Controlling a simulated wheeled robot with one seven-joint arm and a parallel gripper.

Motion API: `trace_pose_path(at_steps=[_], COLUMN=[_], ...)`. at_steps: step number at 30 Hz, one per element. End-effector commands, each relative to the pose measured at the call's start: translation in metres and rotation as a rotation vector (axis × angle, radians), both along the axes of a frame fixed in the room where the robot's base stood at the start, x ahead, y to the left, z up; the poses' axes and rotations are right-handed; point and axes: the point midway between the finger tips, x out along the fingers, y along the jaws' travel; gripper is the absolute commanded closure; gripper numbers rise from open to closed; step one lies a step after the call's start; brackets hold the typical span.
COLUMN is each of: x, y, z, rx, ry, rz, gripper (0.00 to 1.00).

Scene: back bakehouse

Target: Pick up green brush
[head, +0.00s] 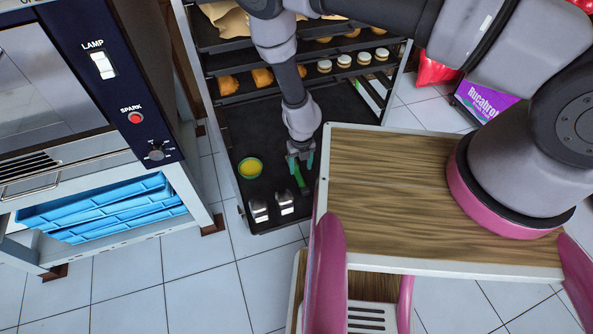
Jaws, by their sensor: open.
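The green brush (301,180) lies on the dark bottom tray (233,131) of the rack, and only part of it shows. My gripper (301,165) points down over the tray at the upper end of the brush. Its teal fingertips are apart, with the brush between or just below them. I cannot tell whether they touch it. The gripper hides the upper part of the brush.
A green-rimmed bowl with yellow contents (250,168) stands left of the brush. Two shiny metal items (285,203) sit near the tray's front edge. Rack shelves with pastries (262,77) lie above. An oven (80,100) stands at left.

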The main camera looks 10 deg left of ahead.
Motion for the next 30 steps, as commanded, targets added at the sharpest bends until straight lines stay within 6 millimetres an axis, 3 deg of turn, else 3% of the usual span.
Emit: trace_pose_path(at_steps=[13, 22, 27, 30], x=[-0.001, -0.001, -0.001, -0.001], y=[0.002, 0.002, 0.002, 0.002], z=[-0.052, -0.057, -0.057, -0.057], rx=[-0.001, 0.000, 0.000, 0.000], ry=[0.000, -0.001, -0.001, -0.001], rz=[0.002, 0.001, 0.001, 0.000], gripper=[0.38, 0.38, 1.00, 1.00])
